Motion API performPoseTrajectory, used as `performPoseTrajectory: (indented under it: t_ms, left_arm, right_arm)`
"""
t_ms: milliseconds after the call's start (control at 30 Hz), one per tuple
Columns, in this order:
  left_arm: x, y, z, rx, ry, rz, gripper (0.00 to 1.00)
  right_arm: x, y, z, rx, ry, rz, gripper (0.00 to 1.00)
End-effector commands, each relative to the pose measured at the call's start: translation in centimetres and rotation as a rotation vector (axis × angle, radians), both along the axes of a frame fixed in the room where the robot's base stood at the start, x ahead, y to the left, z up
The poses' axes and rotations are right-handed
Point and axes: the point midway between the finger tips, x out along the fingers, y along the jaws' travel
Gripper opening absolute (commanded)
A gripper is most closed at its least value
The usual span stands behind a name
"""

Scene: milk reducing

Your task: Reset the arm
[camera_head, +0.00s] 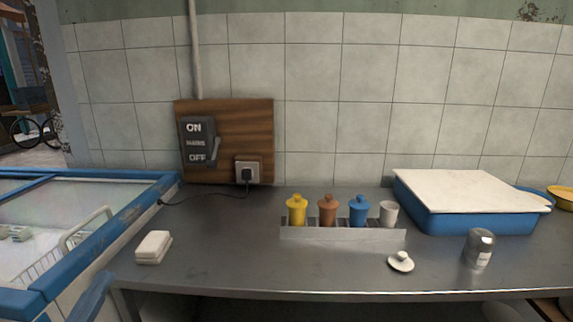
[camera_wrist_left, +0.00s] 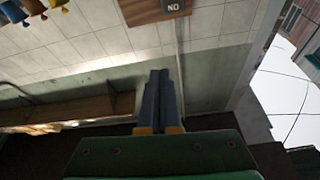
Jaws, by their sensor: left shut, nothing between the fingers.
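My right gripper does not show.
The blue-rimmed freezer (camera_head: 105,230) stands left. The steel counter (camera_head: 215,265) holds a white block (camera_head: 153,247), a rack (camera_head: 340,234) with coloured pots, a small white lid (camera_head: 401,262), a metal shaker (camera_head: 479,249) and a covered blue tub (camera_head: 478,220). The counter's middle front is clear.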

Motion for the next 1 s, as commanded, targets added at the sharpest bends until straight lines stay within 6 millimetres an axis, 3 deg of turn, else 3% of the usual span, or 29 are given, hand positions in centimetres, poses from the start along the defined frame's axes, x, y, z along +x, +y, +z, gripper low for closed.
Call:
performPoseTrajectory:
  t_ms: [367,567,733,833,933,1000]
  left_arm:
    - [1.5,3.0,-6.7,-0.04,0.178,0.102,0.0]
    - [1.7,4.8,-13.6,-0.068,0.358,0.175,0.0]
    - [0.2,5.3,-22.6,-0.089,0.596,0.235,0.0]
    - [-2.4,4.3,-29.5,-0.092,0.796,0.256,0.0]
    - [-7.4,1.5,-37.5,-0.076,1.059,0.248,0.0]
    - [-12.2,-1.3,-42.4,-0.046,1.256,0.214,0.0]
  right_arm:
    - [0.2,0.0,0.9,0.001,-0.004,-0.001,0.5]
    - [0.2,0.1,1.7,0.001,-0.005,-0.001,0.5]
    - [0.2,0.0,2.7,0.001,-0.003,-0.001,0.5]
    - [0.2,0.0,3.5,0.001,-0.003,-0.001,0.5]
    - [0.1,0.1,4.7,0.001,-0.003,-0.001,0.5]
    - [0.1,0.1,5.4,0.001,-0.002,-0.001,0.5]
